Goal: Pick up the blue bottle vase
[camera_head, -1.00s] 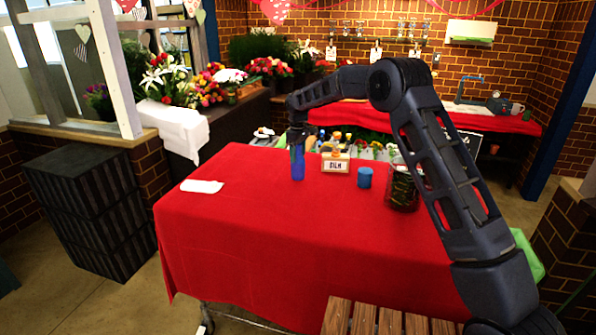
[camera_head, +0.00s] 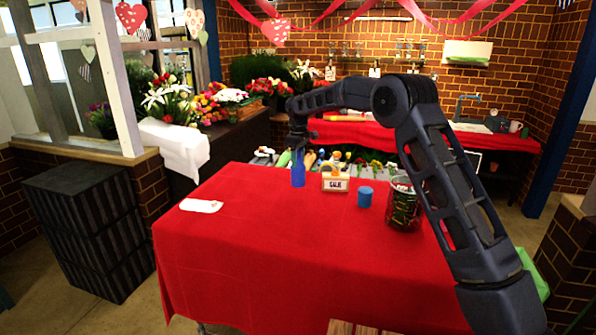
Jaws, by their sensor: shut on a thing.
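The blue bottle vase (camera_head: 298,174) is upright at the far left part of the red-covered table (camera_head: 270,250). My gripper (camera_head: 298,148) is above it, with its fingers shut around the bottle's upper part. The bottle's neck is partly hidden by the gripper. Its base is at or just over the cloth; I cannot tell if it touches.
To the bottle's right stand a small wooden box with a white label (camera_head: 335,180), a blue cylinder (camera_head: 365,197) and a dark patterned container (camera_head: 403,205). A white folded cloth (camera_head: 200,205) lies at the left.

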